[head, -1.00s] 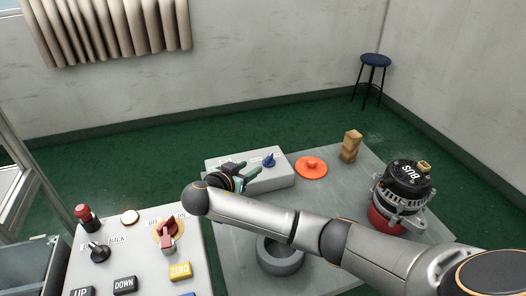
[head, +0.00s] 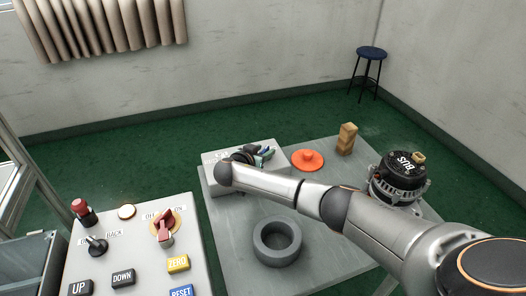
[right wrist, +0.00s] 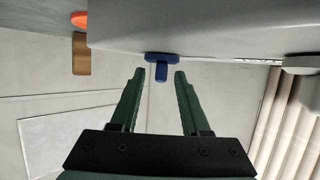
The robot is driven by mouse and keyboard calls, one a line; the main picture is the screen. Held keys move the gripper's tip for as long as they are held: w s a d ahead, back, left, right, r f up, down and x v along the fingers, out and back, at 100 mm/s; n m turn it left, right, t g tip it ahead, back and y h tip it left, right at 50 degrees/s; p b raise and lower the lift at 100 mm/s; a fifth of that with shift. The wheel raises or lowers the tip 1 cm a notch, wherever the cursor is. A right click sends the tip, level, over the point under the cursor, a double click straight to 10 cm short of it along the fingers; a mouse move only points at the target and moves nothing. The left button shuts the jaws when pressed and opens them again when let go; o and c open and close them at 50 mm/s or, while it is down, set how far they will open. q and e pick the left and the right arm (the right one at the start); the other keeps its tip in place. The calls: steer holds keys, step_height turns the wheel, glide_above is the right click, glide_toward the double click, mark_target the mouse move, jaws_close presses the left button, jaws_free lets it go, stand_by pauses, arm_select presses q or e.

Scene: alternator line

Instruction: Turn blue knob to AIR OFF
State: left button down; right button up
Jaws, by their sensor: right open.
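The blue knob (right wrist: 161,59) is on a face of the pale grey box (head: 217,187), which stands on the grey table. In the right wrist view it lies between and just beyond the fingertips of my right gripper (right wrist: 159,73), with a gap on each side. In the head view my right gripper (head: 264,152) is over the box top and largely covers the knob. The gripper is open with nothing held. The box's labels are mostly hidden behind the arm, so I cannot read the knob's setting. My left gripper is not in view.
An orange disc (head: 307,160), a wooden block piece (head: 347,139) and an alternator (head: 399,178) stand right of the box. A dark grey ring (head: 277,243) lies in front. A control panel (head: 140,255) with a red switch (head: 165,227) and several buttons is at left.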

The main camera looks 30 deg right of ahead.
jaws_close()
stand_by(0.3)
stand_by(0.3)
